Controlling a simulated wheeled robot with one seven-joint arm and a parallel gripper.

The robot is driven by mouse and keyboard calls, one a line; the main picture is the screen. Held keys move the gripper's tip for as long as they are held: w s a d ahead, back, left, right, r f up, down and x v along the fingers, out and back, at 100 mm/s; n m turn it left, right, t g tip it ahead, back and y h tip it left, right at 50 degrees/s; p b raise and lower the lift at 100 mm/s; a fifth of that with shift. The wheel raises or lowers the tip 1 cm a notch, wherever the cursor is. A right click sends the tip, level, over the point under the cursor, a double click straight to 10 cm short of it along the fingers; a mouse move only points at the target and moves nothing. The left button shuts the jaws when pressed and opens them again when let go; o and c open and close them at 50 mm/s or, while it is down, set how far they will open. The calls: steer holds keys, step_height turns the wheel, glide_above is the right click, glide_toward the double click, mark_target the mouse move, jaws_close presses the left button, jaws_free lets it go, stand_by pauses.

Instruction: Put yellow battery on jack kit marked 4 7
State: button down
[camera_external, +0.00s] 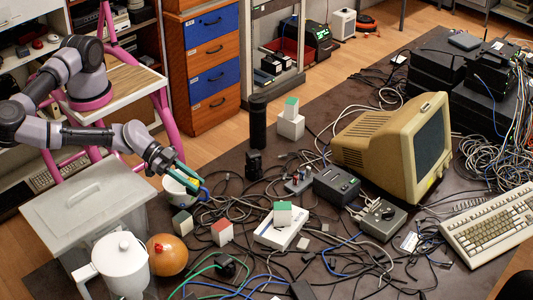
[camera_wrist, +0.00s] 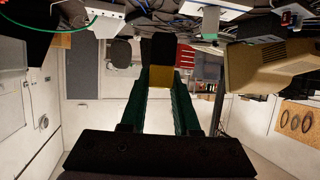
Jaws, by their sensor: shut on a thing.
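My gripper (camera_external: 187,178) has green fingers and hangs above the near left part of the dark table, by a white pot. In the wrist view, my gripper (camera_wrist: 162,92) is shut on a yellow and black block, the yellow battery (camera_wrist: 161,77), held between the fingertips. In the external view the battery is small and hard to make out at the fingertips. A flat white box (camera_external: 279,236) with a green-topped cube on it lies to the right of my gripper. It may be a jack kit, but I cannot read a 4 7 marking on any box.
Several white cubes with coloured tops (camera_external: 222,232) stand among tangled cables. A white jug (camera_external: 122,268), an orange ball (camera_external: 167,256) and a lidded clear bin (camera_external: 88,205) crowd the near left. A beige monitor (camera_external: 375,145) and dark switch box (camera_external: 336,187) stand farther right.

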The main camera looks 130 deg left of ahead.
steer(key=f+m+h, duration=0.1)
steer(key=d+f+m+h, duration=0.1)
steer(key=f+h, duration=0.1)
steer(key=shift+w+m+t, duration=0.2)
steer(key=shift+m+t, duration=0.1)
steer(key=shift+t, duration=0.1)
steer(key=d+m+h, duration=0.1)
steer(key=m+h, duration=0.1)
step_height(320, 180, up, 19)
steer(key=m+g+h, duration=1.2)
steer(key=m+g, duration=0.2)
steer(key=m, duration=0.3)
glide_above(182, 216)
step_height(182, 216, down, 27)
steer(key=shift+w+d+r, duration=0.1)
steer(key=shift+r, duration=0.05)
steer(key=c, duration=0.6)
jaws_free()
steer(key=shift+c, duration=0.2)
